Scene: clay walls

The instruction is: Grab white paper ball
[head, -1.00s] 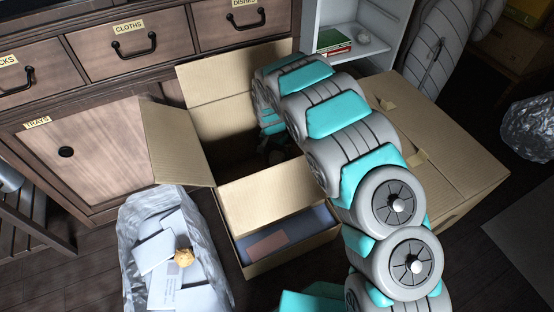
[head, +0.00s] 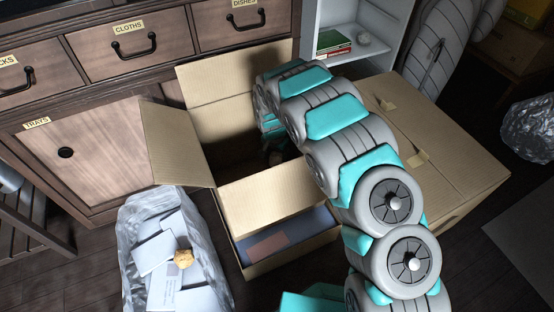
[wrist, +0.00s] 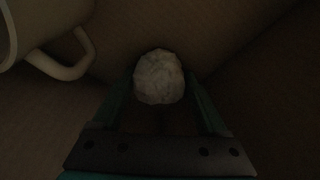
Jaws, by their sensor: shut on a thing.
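The white paper ball (wrist: 159,77) is a crumpled, roundish lump in the wrist view, dim in the shade. My gripper (wrist: 160,86) has one finger on each side of it and is shut on it. In the head view my arm reaches down into the open cardboard box (head: 265,195), and my gripper is mostly lost in the box's shadow. The paper ball cannot be made out in the head view.
A pale mug (wrist: 62,58) lies at the upper left of the wrist view, near the ball. Box flaps stand up around the opening.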

